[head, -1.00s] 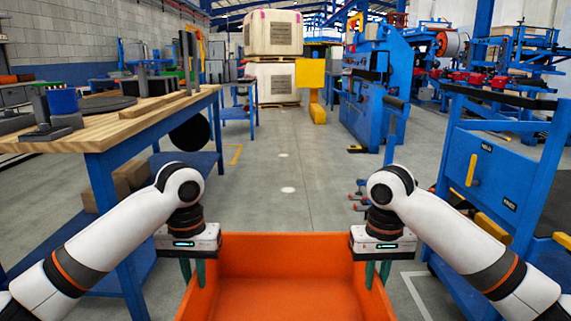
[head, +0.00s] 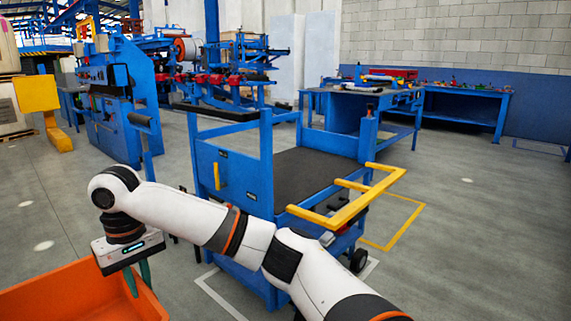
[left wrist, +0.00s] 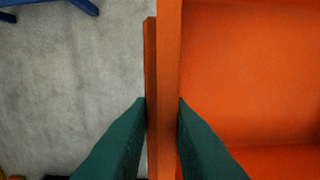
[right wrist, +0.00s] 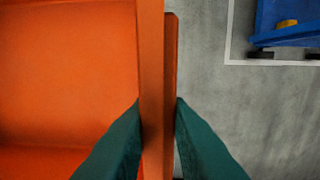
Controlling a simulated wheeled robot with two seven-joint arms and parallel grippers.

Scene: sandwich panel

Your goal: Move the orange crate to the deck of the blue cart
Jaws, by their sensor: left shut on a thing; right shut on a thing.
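The orange crate (head: 75,294) shows at the lower left of the head view and is held off the floor. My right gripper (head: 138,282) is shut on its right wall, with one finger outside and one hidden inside. In the right wrist view, my right fingers (right wrist: 158,120) pinch the crate's wall. In the left wrist view, my left fingers (left wrist: 162,120) pinch the opposite wall; my left arm is outside the head view. The crate's inside looks empty where seen. The blue cart (head: 240,180) stands right of the crate, its dark deck (head: 310,172) bare.
The cart has a yellow handle (head: 350,200) on its near right side and blue posts and panels. A blue machine (head: 115,100) stands at the back left. Blue workbenches (head: 365,108) stand behind the cart. Grey floor (head: 470,250) is open to the right.

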